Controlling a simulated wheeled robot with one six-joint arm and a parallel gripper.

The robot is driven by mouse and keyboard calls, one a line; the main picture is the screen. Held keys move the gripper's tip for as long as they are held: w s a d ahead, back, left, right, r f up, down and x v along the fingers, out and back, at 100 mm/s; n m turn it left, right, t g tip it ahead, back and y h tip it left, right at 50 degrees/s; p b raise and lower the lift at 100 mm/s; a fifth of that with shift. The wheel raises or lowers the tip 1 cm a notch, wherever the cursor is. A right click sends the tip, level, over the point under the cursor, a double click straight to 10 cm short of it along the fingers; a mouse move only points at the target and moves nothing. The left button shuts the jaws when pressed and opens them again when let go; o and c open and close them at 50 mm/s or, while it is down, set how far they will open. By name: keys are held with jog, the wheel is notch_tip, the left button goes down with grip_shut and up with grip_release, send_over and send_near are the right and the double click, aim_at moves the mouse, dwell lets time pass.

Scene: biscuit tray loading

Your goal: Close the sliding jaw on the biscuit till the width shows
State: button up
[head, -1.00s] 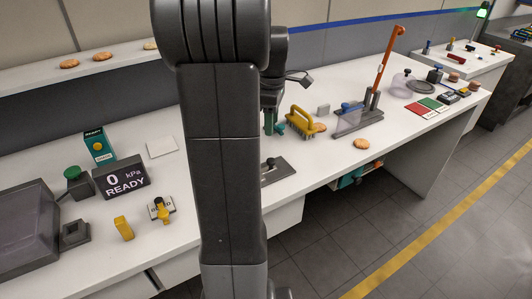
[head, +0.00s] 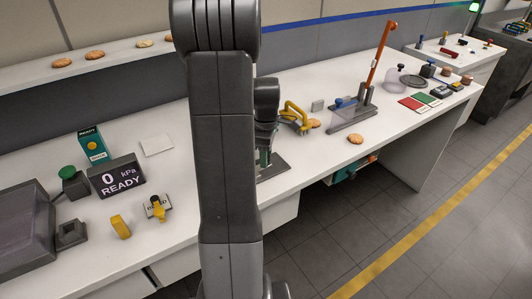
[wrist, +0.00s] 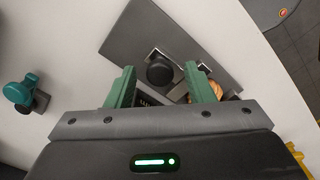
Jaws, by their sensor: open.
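The width gauge is a grey plate (wrist: 145,32) on the white bench, with a round black knob (wrist: 160,70) on its sliding jaw. A brown biscuit (wrist: 208,87) shows at the right finger, partly hidden by it. My gripper (wrist: 158,74) is open, its green fingers on either side of the knob; I cannot tell whether they touch it. A small dark panel with pale marks (wrist: 149,100) is mostly covered by my gripper. In the head view, the plate (head: 276,168) is partly hidden by my arm, and a green finger shows above it.
A teal knobbed object (wrist: 20,92) stands left of the plate in the wrist view. In the head view, a yellow-handled brush (head: 296,116), a lever device (head: 362,112) and a loose biscuit (head: 356,138) lie to the right. A READY display (head: 117,177) stands left.

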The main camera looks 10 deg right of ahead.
jog(key=c, duration=0.8)
jog(key=shift+d, duration=0.15)
jog(key=o, duration=0.8)
jog(key=shift+w+r, duration=0.1)
notch_tip(320, 180, up, 14)
jog(key=shift+b, duration=0.3)
jog(key=shift+f, duration=0.25)
